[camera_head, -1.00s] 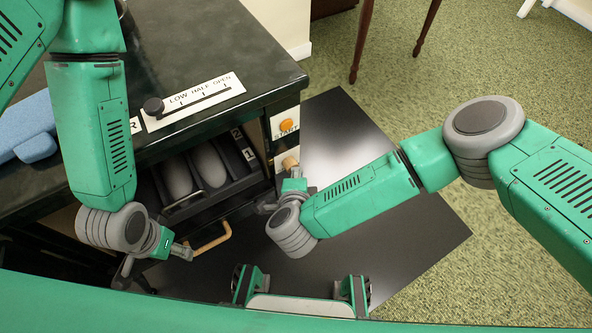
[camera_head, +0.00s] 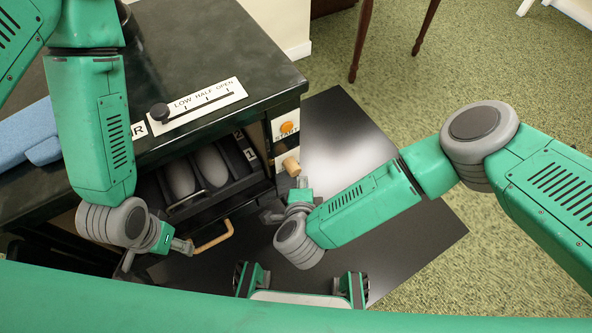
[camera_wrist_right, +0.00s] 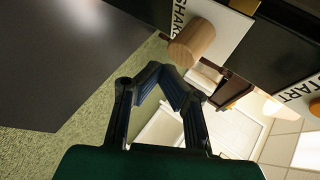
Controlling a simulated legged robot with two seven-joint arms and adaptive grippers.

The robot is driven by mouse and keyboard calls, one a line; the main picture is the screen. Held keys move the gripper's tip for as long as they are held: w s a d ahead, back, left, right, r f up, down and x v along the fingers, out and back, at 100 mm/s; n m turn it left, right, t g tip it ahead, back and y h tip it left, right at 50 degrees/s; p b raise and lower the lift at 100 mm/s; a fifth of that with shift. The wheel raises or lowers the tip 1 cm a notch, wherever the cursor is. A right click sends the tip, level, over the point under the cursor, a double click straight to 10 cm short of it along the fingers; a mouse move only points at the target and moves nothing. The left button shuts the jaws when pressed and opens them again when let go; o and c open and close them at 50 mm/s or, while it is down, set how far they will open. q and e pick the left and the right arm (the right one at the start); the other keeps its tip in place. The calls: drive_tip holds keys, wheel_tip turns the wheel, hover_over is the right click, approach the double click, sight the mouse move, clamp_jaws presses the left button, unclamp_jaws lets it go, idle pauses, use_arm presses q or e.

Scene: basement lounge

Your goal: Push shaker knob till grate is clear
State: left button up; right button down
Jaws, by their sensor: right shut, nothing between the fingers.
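The shaker knob (camera_head: 291,166) is a light wooden cylinder standing out from the stove front, below the orange START button. In the right wrist view the knob (camera_wrist_right: 192,42) stands out from a white label whose visible letters read "SHAK". I cannot make out the grate's surface.
The START button (camera_head: 288,127) is above the knob. A dark recess (camera_head: 233,184) holds rounded grey pieces, with a wooden handle (camera_head: 214,238) below. A slider plate (camera_head: 228,92) marked LOW, HALF, OPEN lies on the stove top. A dark floor mat (camera_head: 375,225) lies to the right.

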sight(297, 173)
drive_tip(key=shift+w+a, duration=0.2)
drive_tip(key=shift+w, duration=0.15)
drive_tip(key=shift+w+a+b, duration=0.35)
drive_tip(key=shift+w+a, duration=0.45)
drive_tip(key=shift+w, duration=0.25)
idle(1.8)
drive_tip(key=shift+s+d, duration=0.1)
drive_tip(key=shift+s+d+p, duration=0.5)
drive_tip(key=shift+s+p, duration=0.1)
drive_tip(key=shift+s, duration=0.05)
drive_tip(key=shift+s+d+p, duration=0.45)
drive_tip(key=shift+s+p, duration=0.1)
drive_tip(key=shift+s, duration=0.1)
